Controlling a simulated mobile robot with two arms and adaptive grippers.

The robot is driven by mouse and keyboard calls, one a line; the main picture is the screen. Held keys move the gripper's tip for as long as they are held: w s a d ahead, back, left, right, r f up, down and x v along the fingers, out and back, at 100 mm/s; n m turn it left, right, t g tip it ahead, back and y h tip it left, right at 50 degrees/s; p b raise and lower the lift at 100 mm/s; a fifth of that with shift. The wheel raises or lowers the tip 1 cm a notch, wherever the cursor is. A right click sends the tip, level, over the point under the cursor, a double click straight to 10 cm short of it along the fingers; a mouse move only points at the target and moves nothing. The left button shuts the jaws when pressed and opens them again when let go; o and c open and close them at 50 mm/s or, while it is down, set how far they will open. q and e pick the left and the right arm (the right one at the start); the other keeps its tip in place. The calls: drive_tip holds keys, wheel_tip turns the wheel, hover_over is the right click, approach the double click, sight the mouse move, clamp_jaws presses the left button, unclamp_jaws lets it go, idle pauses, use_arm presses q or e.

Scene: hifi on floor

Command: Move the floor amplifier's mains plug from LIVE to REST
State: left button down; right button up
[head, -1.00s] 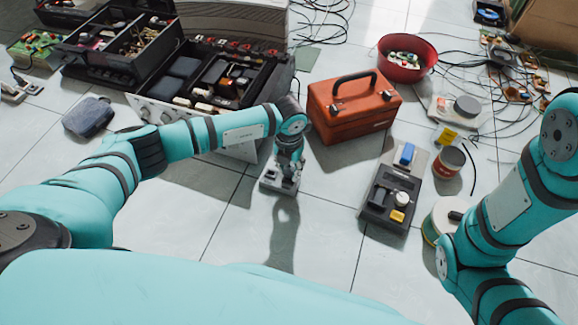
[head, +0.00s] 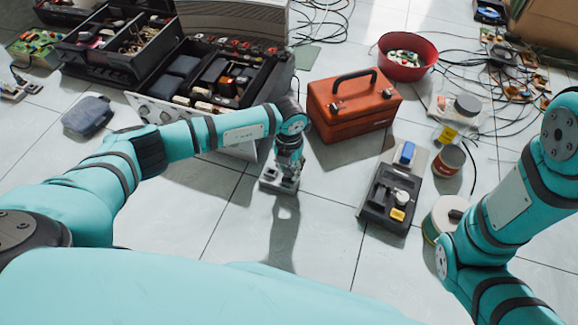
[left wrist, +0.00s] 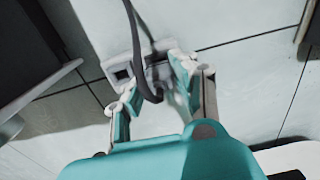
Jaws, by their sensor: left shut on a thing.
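My left gripper (head: 287,172) points down at a small pale socket block (head: 268,184) on the floor tiles. In the left wrist view, its two fingers (left wrist: 158,92) are shut on a grey mains plug (left wrist: 160,72) with a dark cable (left wrist: 137,35) running up from it. The plug is at the socket block, which also shows in the left wrist view (left wrist: 118,72) with a square opening beside the plug. I cannot tell how deep the plug sits, nor read any LIVE or REST marking. My right gripper is out of view; only my right arm shows.
An orange toolbox (head: 350,108) stands just right of the left gripper. The open hifi unit (head: 215,80) stands behind it. A black tray (head: 385,198), a red bowl (head: 402,68) and cables lie to the right. Another socket strip (head: 14,92) is far left. Front tiles are clear.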

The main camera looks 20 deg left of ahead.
use_arm(q)
drive_tip(key=shift+f+b, duration=0.35)
drive_tip(key=shift+f, duration=0.3)
idle(0.5)
idle(0.4)
drive_tip(key=c, duration=0.9)
unclamp_jaws()
drive_tip(key=shift+c, duration=0.2)
wheel_tip(320, 180, up, 17)
drive_tip(key=p, duration=0.4)
drive_tip(key=shift+p, duration=0.3)
